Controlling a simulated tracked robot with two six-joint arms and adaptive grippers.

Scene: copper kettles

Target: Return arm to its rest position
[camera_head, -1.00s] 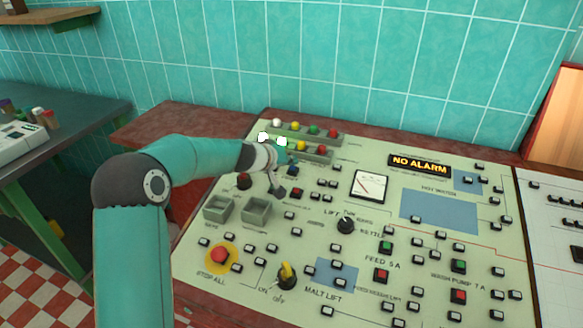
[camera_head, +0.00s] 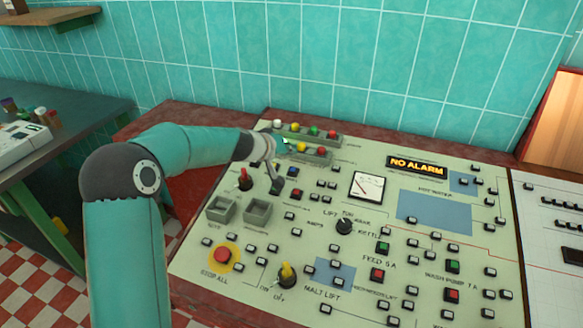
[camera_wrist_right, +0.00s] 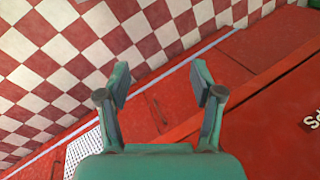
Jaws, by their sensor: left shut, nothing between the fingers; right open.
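My left arm (camera_head: 128,235) comes in from the left and reaches over the pale green control panel (camera_head: 320,285). My left gripper (camera_head: 277,186) is shut and empty, pointing down close above the panel's upper left part. I cannot tell whether its tips touch the panel. A red-tipped toggle switch (camera_head: 244,179) stands just left of it. My right gripper (camera_wrist_right: 160,82) shows only in the right wrist view, open and empty, with the checkered floor and red surfaces behind it.
Coloured lamps (camera_head: 314,131) line the panel's upper left edge. A red stop button (camera_head: 222,256) and a yellow selector (camera_head: 287,275) lie nearer. The display (camera_head: 417,167) reads NO ALARM. A dark table (camera_head: 50,145) stands left. Tiled wall (camera_head: 340,65) closes the back.

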